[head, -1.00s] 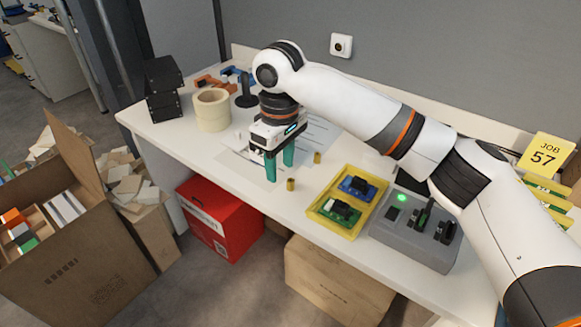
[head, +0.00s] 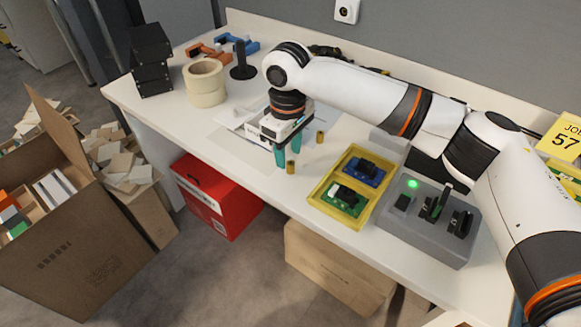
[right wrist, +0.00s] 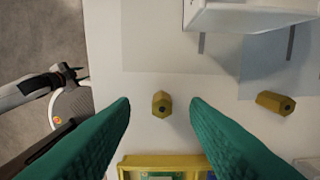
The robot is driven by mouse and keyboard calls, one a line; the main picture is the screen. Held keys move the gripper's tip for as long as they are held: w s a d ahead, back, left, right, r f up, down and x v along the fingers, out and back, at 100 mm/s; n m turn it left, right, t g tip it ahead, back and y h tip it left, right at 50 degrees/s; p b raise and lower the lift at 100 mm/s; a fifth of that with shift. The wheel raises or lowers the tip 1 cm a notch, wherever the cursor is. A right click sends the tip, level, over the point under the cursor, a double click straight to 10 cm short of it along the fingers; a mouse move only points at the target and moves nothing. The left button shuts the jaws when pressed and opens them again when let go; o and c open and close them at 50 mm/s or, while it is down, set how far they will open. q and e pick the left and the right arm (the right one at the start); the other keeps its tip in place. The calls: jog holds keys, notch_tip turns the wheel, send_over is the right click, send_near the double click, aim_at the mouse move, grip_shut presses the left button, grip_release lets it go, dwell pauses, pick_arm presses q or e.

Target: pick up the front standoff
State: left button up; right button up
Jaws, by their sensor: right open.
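The front standoff (head: 291,167), a small brass-coloured post, stands upright on the white table near its front edge. The other standoff (head: 320,137) stands farther back. In the right wrist view the front standoff (right wrist: 162,104) appears in the gap between the open fingertips (right wrist: 160,101), touching neither finger in the picture. The rear standoff (right wrist: 275,103) lies off to the right there. My left gripper is not in view.
A yellow tray (head: 316,195) with a blue and a green board is right of the standoffs. Beyond it stands a grey fixture (head: 415,235) with a green light. Paper (head: 232,118) lies behind the gripper.

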aim_at(291, 163)
jog(key=f, duration=0.2)
jog(key=shift+s+d+f, duration=0.1)
jog(key=shift+d+f, duration=0.25)
jog(key=shift+f, duration=0.35)
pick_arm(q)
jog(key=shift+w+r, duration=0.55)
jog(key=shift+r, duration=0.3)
pick_arm(e)
jog(key=shift+c, duration=0.2)
grip_shut()
jog(key=shift+r, duration=0.1)
